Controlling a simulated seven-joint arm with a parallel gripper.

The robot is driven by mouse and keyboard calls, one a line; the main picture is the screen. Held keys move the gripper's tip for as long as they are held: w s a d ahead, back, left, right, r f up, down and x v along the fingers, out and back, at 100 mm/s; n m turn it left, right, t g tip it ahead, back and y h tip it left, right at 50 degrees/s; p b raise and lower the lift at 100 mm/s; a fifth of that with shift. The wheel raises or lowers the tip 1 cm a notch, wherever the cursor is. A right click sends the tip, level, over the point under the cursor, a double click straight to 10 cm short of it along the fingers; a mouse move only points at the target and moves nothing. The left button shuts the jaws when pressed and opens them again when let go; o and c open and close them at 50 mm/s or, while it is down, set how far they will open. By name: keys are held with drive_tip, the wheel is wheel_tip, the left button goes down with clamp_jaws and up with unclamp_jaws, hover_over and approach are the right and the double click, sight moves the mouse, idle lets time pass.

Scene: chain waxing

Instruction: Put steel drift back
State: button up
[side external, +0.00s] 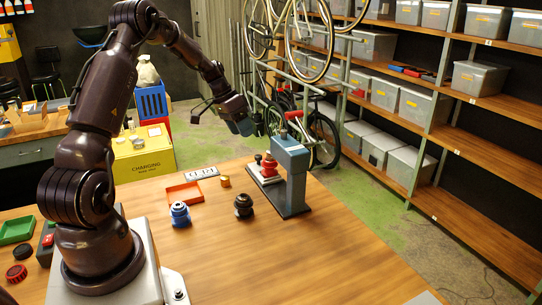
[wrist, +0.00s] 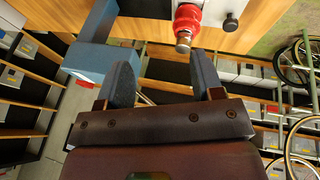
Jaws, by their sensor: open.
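My gripper (side external: 244,127) is raised above the back of the table, left of the blue-grey press (side external: 291,155). In the wrist view its two dark fingers (wrist: 160,62) are spread apart with nothing held between them. A red part (side external: 270,166) stands on the press's base plate. In the wrist view a short steel cylinder (wrist: 184,42) shows at the end of the red part (wrist: 187,17); it may be the steel drift, but I cannot be sure. The press head (wrist: 92,58) is left of the fingers in that view.
A small black knob (wrist: 231,22) stands beside the red part. On the table are a blue part (side external: 180,214), a black part (side external: 243,206), a small brass piece (side external: 224,181), an orange tray (side external: 169,196) and a green tray (side external: 16,230). The front right of the table is clear.

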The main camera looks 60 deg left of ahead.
drive_tip(key=w+a+r+m+t, duration=0.1)
drive_tip(key=w+a+m+t, duration=0.1)
drive_tip(key=w+a+m, duration=0.3)
drive_tip(key=shift+m, duration=0.6)
drive_tip(key=x, duration=0.4)
drive_tip(key=s+x, duration=0.1)
drive_tip(key=x, duration=0.3)
drive_tip(key=d+x, duration=0.1)
drive_tip(key=x, duration=0.3)
drive_tip(key=shift+s+f, duration=0.2)
drive_tip(key=shift+f, duration=0.15)
drive_tip(key=c, duration=1)
clamp_jaws()
drive_tip(key=shift+r, duration=0.15)
